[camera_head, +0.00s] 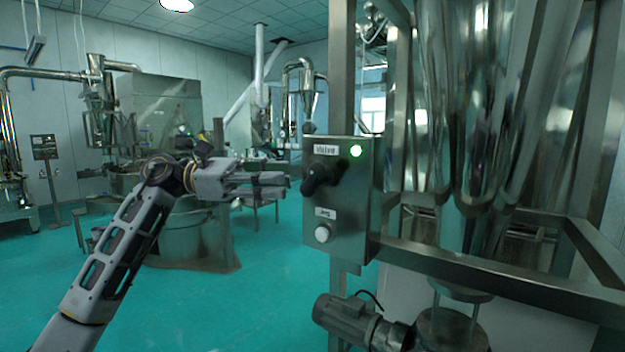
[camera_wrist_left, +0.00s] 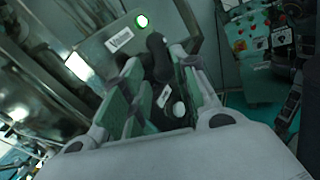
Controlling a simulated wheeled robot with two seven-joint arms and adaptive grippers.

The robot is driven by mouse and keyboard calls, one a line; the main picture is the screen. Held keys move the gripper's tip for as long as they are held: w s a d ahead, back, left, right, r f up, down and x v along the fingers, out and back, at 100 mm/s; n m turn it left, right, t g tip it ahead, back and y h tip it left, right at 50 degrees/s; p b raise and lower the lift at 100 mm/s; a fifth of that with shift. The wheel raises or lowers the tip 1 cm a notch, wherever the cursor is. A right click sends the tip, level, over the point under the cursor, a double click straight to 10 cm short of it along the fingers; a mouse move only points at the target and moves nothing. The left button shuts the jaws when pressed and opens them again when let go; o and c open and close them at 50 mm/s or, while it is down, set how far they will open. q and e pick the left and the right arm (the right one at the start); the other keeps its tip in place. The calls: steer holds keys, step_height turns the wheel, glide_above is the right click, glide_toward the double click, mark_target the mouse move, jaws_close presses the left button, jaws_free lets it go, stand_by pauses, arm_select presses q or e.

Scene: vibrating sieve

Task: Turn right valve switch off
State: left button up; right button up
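A grey metal control box (camera_head: 349,205) stands right of centre in the head view, with a "Valve" label at its top. The lamp (camera_wrist_left: 142,21) is lit there too. My right gripper is not in view.
A white button (camera_head: 322,233) sits below the switch on the same box. A metal post (camera_head: 342,65) and a horizontal frame beam (camera_head: 500,275) adjoin the box. A motor (camera_head: 350,320) is below. Green floor (camera_head: 270,300) is open to the left.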

mark_target(307, 180)
arm_select(q)
steer(key=d, duration=0.6)
steer(key=shift+s+d, duration=0.2)
steer(key=shift+s, duration=0.15)
steer(key=shift+d+p, duration=0.3)
steer(key=shift+d, duration=0.2)
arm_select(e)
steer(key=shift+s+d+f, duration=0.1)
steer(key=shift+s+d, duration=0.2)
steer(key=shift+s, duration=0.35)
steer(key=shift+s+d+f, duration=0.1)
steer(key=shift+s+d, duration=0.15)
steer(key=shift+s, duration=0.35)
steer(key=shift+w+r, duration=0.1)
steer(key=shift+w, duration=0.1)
arm_select(q)
jaws_close()
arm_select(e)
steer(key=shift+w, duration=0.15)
